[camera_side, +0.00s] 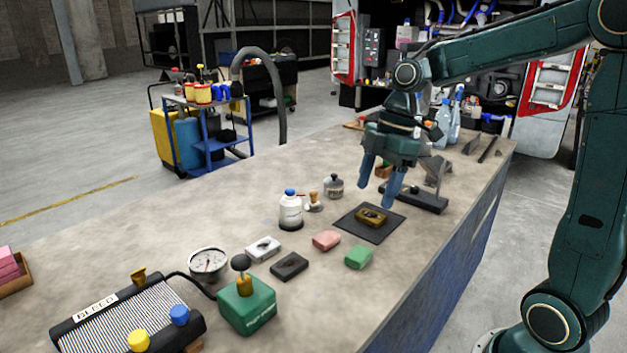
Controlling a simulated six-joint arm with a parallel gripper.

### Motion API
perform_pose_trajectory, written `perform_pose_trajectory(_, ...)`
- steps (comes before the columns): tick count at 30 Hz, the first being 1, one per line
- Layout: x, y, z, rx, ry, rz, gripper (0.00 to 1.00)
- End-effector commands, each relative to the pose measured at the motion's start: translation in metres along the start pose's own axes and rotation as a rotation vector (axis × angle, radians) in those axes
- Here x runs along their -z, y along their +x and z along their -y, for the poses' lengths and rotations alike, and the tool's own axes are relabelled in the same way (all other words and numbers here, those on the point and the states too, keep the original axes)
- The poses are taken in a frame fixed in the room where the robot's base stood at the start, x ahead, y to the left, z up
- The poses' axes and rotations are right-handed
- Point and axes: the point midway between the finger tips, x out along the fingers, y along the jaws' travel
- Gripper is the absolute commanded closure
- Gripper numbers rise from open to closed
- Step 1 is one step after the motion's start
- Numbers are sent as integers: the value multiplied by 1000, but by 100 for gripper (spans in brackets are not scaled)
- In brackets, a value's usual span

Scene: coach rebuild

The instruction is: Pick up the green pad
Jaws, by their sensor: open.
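The green pad (359,256) is a small block lying flat on the workbench, near its front right edge. It is beside a pink pad (326,240), with a gap between them. My gripper (379,188) hangs above the bench, up and to the right of the green pad in the picture. Its two blue fingers point down and are apart, with nothing held between them. They are over or near a brass-coloured piece (371,217) on a dark mat (369,232). I cannot tell the exact height of the fingertips.
A white block (263,249), a black block (289,266), a white bottle (291,212), a gauge (208,263) and a green box with a black knob (247,306) stand to the left. A black-based tool (413,200) is behind. The bench right of the green pad is clear.

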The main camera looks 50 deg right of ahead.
Motion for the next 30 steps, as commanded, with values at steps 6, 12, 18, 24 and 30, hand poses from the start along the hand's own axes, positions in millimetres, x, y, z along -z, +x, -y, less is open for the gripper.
perform_pose_trajectory(6, -23, 21, -37, 87, -216, -48, 34)
perform_pose_trajectory(12, -44, 38, -59, 136, -385, -100, 34)
perform_pose_trajectory(18, -54, 46, -68, 153, -466, -129, 34)
perform_pose_trajectory(24, -55, 47, -69, 154, -475, -132, 34)
perform_pose_trajectory(30, -53, 56, -66, 157, -473, -133, 34)
